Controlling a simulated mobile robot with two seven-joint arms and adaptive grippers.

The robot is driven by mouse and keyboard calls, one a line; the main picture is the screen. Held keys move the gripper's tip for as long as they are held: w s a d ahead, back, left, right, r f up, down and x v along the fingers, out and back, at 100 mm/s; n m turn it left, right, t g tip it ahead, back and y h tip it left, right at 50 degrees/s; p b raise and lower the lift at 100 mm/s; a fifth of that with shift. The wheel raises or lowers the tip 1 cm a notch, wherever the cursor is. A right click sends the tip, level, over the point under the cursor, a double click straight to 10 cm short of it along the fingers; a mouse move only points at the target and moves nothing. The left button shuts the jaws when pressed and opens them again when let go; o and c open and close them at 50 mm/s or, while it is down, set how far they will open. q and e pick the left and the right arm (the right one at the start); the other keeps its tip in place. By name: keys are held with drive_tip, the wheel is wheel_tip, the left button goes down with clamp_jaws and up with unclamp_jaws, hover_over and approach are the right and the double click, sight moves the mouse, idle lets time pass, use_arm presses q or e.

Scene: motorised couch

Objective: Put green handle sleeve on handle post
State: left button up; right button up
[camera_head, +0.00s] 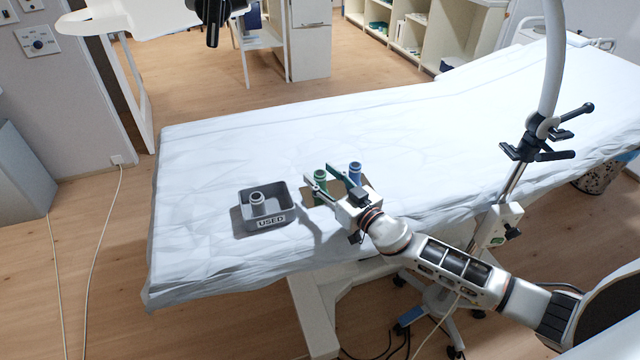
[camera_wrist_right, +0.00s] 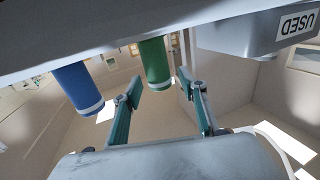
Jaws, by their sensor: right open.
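The green sleeve (camera_head: 320,178) stands upright on the couch, beside a blue sleeve (camera_head: 355,172). My right gripper (camera_head: 319,172) is open with a finger on each side of the green sleeve. In the right wrist view, which shows the scene upside down, the green sleeve (camera_wrist_right: 155,62) lies between the open fingertips (camera_wrist_right: 158,82), with gaps on both sides. The blue sleeve (camera_wrist_right: 78,88) is outside the fingers. A dark post (camera_head: 212,22), apparently the handle post, hangs at the top beside a white lamp-like head, partly cut off. My left gripper is not in view.
A grey tray (camera_head: 243,218) marked USED stands left of the sleeves with a grey sleeve (camera_head: 257,203) in it. The white-sheeted couch (camera_head: 220,150) is otherwise clear. A stand with a pale curved tube (camera_head: 553,70) and black clamps rises at the right.

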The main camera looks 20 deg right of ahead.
drive_tip(key=shift+w+a, duration=0.15)
drive_tip(key=shift+w, duration=0.25)
drive_tip(key=c, duration=1.1)
drive_tip(key=shift+o, duration=0.2)
